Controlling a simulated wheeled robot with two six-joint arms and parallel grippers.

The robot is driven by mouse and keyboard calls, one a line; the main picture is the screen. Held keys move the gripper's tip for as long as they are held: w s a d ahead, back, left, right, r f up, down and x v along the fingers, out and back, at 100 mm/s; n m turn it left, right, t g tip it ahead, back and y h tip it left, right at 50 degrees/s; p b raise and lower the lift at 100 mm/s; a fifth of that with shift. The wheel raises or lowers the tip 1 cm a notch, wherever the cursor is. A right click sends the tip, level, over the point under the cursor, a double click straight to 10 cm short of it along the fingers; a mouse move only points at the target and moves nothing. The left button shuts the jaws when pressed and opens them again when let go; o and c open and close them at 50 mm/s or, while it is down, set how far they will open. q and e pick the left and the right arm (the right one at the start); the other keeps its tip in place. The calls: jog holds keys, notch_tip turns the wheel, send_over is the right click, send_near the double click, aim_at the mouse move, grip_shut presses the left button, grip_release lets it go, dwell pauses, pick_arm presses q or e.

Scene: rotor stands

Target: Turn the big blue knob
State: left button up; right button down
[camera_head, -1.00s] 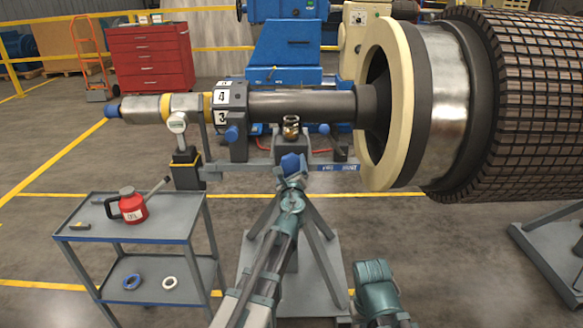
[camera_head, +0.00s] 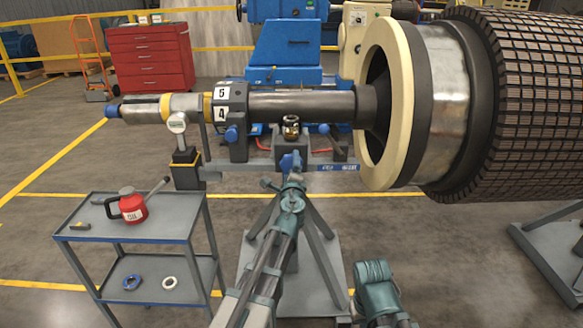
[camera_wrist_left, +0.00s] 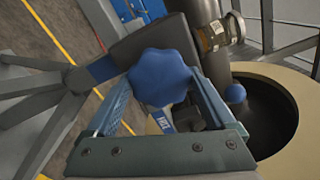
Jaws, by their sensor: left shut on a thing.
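The big blue knob (camera_wrist_left: 160,77) is a lobed blue knob at the front of the rotor stand. In the left wrist view it sits between the two fingers of my left gripper (camera_wrist_left: 158,100), which are shut on it. In the head view the knob (camera_head: 291,161) is partly covered by the gripper (camera_head: 291,176). The stand carries a grey rotor shaft (camera_head: 300,106) with a numbered collar (camera_head: 231,108) showing 5 and 4.
Smaller blue knobs (camera_head: 232,134) sit on the stand nearby. A brass fitting (camera_head: 291,127) stands behind the big knob. A grey cart (camera_head: 130,228) with a red oil can (camera_head: 132,205) is at left. The large rotor (camera_head: 520,100) fills the right.

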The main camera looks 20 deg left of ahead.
pick_arm(q)
jog(key=shift+n, duration=0.6)
jog(key=o, duration=1.1)
jog(key=shift+s, duration=0.1)
